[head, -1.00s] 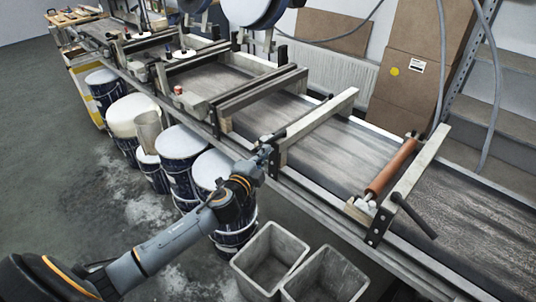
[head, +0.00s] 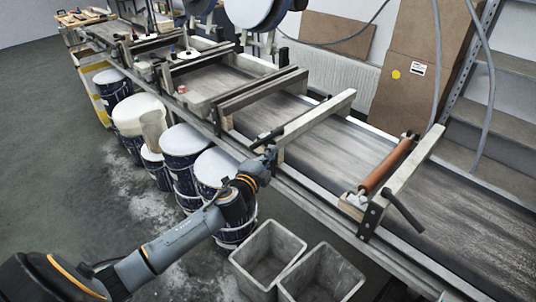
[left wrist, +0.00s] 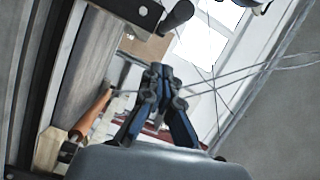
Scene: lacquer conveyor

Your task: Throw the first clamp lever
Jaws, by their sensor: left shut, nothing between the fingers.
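My left gripper (head: 271,153) is shut and empty at the near end of the middle wooden cross frame (head: 318,116), on the conveyor's near edge. A black lever (head: 268,137) lies by that end, just above the fingertips; I cannot tell if they touch. A second black lever (head: 404,211) slants from the near end of the frame with the orange roller (head: 388,166). In the left wrist view, the closed fingers (left wrist: 160,76) point up the picture, with a black handle (left wrist: 177,15) beyond them and the roller (left wrist: 92,113) to the left. My right gripper is not in view.
The conveyor (head: 330,150) runs from back left to front right, with more cross frames (head: 262,92) on it. Several lidded buckets (head: 184,141) stand along its near side. Two grey bins (head: 268,254) stand on the floor below. The floor at left is clear.

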